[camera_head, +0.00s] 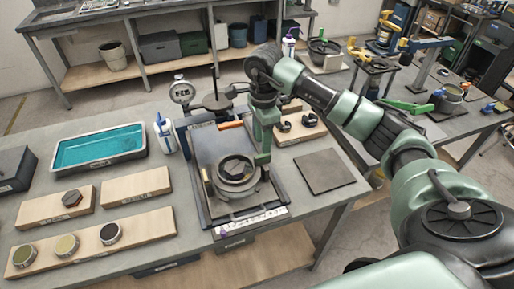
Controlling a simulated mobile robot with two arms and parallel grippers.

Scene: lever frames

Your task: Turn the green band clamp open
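A bright green lever (408,107) lies roughly level on the side bench at the right, beside a round grey metal part (447,98). It looks like the green band clamp's handle, but how it joins the round part is too small to tell. My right arm comes in from the right. Its gripper (262,155) points down over the near bench, beside a round grey metal fixture (236,174) with a dark centre, well left of the green lever. I cannot tell whether its fingers are open or touch the fixture. My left gripper is not in view.
The fixture sits on a framed plate (212,150) on the near bench. A teal-lined tray (100,148), a white bottle (165,134), wooden boards (136,187) and a dial gauge (182,92) stand to the left. A flat dark square (325,171) lies to the right.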

